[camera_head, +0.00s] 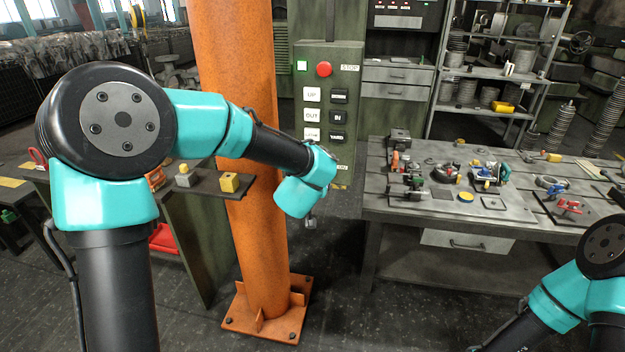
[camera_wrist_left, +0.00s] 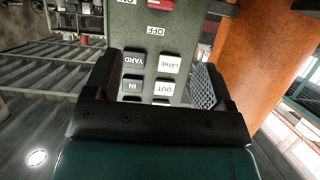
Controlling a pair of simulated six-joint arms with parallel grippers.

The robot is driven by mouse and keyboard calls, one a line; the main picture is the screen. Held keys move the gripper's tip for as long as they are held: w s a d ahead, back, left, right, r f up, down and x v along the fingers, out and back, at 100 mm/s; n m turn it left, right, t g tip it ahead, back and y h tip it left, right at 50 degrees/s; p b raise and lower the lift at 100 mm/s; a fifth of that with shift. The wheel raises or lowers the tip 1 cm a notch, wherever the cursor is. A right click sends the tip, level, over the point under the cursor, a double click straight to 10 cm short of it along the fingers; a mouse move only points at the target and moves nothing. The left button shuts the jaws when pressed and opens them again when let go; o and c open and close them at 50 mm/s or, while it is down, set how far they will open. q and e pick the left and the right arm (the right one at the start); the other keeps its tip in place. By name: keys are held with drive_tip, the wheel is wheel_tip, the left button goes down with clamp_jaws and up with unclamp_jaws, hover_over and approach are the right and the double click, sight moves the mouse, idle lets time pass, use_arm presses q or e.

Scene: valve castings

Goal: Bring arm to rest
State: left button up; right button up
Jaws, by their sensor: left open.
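My left arm reaches in from the left in the head view. In the left wrist view the gripper (camera_wrist_left: 155,82) is open, with one finger on each side and nothing held. The panel's buttons, marked YARD, LATHE, IN and OUT, show between and beyond the fingers; I cannot tell how far off they are. My right arm shows at the lower right of the head view; its gripper is out of the frame.
The orange column (camera_head: 240,120) stands behind my left forearm. A small shelf (camera_head: 207,181) with yellow and grey blocks is at left. A metal workbench (camera_head: 400,218) with several castings and tools is at right. Open floor lies between column and bench.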

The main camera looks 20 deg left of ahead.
use_arm(q)
drive_tip(key=shift+s+r, duration=0.15)
drive_tip(key=shift+s, duration=0.35)
drive_tip(key=s+a+f+g+h, duration=0.1)
drive_tip(key=s+f+g, duration=0.3)
drive_tip(key=f, duration=0.9)
drive_tip(key=s+a+f+g+h, duration=0.15)
drive_tip(key=s+f, duration=0.45)
drive_tip(key=f, duration=0.8)
drive_tip(key=s+f+g+h, duration=0.1)
drive_tip(key=s+f+g, duration=0.2)
drive_tip(key=s+f, duration=0.4)
drive_tip(key=s+d+f+g+h, duration=0.1)
drive_tip(key=s+f+g, duration=0.3)
drive_tip(key=s+f, duration=0.3)
drive_tip(key=s, duration=0.5)
drive_tip(key=shift+d+f+n+h, duration=0.2)
drive_tip(key=shift+d+n+h, duration=0.1)
drive_tip(key=shift+n+h, duration=0.1)
